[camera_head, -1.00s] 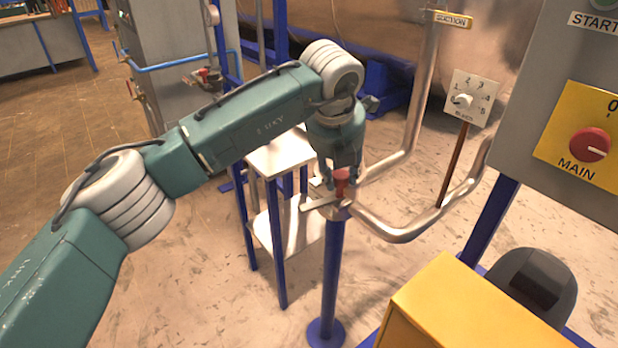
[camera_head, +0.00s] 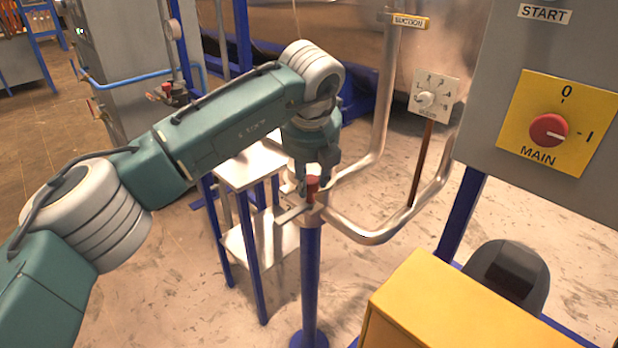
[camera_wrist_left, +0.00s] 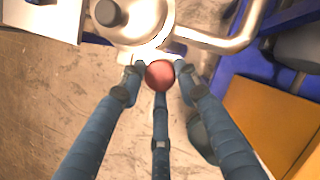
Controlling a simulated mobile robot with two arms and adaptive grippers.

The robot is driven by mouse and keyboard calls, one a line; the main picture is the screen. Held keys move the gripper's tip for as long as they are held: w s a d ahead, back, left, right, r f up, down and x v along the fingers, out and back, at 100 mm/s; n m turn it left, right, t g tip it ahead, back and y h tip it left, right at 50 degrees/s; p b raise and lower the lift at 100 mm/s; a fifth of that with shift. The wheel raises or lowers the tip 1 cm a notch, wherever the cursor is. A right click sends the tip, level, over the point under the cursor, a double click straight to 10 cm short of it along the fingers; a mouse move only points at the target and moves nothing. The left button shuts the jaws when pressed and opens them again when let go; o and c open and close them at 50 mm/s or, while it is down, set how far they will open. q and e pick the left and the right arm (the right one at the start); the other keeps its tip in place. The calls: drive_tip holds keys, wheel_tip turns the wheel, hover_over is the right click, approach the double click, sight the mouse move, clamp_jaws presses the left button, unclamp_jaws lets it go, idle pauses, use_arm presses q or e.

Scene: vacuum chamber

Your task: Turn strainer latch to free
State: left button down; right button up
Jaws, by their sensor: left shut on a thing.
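The strainer latch shows as a red knob (camera_head: 312,186) on the metal strainer fitting, on top of a blue post. In the left wrist view the red knob (camera_wrist_left: 160,75) sits between my fingertips, right beside the round metal strainer body (camera_wrist_left: 150,32). My left gripper (camera_head: 306,180) reaches down from above and is shut on the red knob; it also shows in the left wrist view (camera_wrist_left: 158,70). The gripper and wrist hide much of the strainer body in the head view. My right gripper is not in view.
A bent metal pipe (camera_head: 385,233) runs right from the strainer and up towards the tank. A white-topped blue stand (camera_head: 250,165) is close on the left. A yellow box (camera_head: 440,300) and a grey panel with the MAIN switch (camera_head: 548,131) are at the right.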

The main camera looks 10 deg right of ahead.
use_arm(q)
drive_tip(key=c, duration=1.3)
unclamp_jaws()
drive_tip(key=shift+w+d+r, duration=0.15)
drive_tip(key=shift+w+r, duration=0.1)
drive_tip(key=shift+r, duration=0.15)
drive_tip(key=shift+c, duration=0.2)
drive_tip(key=shift+o, duration=0.2)
drive_tip(key=shift+d+f, duration=0.1)
drive_tip(key=shift+f, duration=0.1)
drive_tip(key=v, duration=1.2)
